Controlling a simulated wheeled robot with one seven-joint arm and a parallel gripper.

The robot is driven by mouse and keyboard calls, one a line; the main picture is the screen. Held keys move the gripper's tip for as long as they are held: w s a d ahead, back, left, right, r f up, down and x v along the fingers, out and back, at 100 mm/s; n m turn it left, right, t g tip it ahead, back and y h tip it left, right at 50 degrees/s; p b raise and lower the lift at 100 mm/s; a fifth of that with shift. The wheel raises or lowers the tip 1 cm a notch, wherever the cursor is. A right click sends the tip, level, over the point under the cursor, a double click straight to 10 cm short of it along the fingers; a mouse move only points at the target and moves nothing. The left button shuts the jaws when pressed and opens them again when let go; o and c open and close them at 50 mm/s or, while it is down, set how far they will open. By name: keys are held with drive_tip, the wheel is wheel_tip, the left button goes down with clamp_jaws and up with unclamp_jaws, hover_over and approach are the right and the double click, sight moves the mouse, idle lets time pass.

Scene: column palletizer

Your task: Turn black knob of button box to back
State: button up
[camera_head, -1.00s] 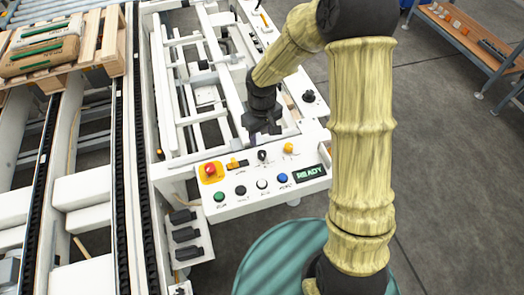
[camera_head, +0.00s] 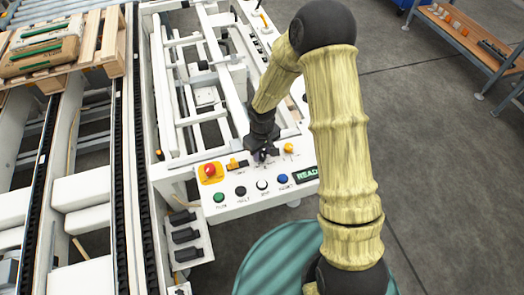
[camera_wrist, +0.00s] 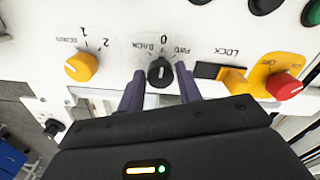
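The button box (camera_head: 236,201) is a white panel with knobs and buttons, seen in both current views. Its black knob (camera_wrist: 159,72) sits between a yellow knob and a yellow lock switch, with markings that appear to read BACK, 0 and FWD around it. My gripper (camera_wrist: 160,80) is at the black knob, with one dark finger on each side. A gap seems to show between the fingers and the knob, so the gripper looks open around it. In the head view my gripper (camera_head: 262,155) covers most of the knob.
On the panel are a yellow knob (camera_wrist: 81,66), a yellow lock switch (camera_wrist: 218,73), a red emergency button (camera_wrist: 284,86) on a yellow base, several push buttons and a READY display (camera_head: 305,175). A white machine frame (camera_head: 172,95) stands behind the panel.

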drive_tip(key=c, duration=0.6)
drive_tip(key=shift+o, duration=0.3)
drive_tip(key=shift+n, duration=0.4)
drive_tip(key=n+p, duration=0.2)
drive_tip(key=n, duration=0.2)
drive_tip(key=shift+r, duration=0.15)
drive_tip(key=n+p, duration=0.1)
drive_tip(key=n, duration=0.3)
drive_tip(key=shift+w, duration=0.1)
drive_tip(key=shift+p, duration=0.3)
drive_tip(key=o, duration=1)
drive_tip(key=shift+c, duration=0.2)
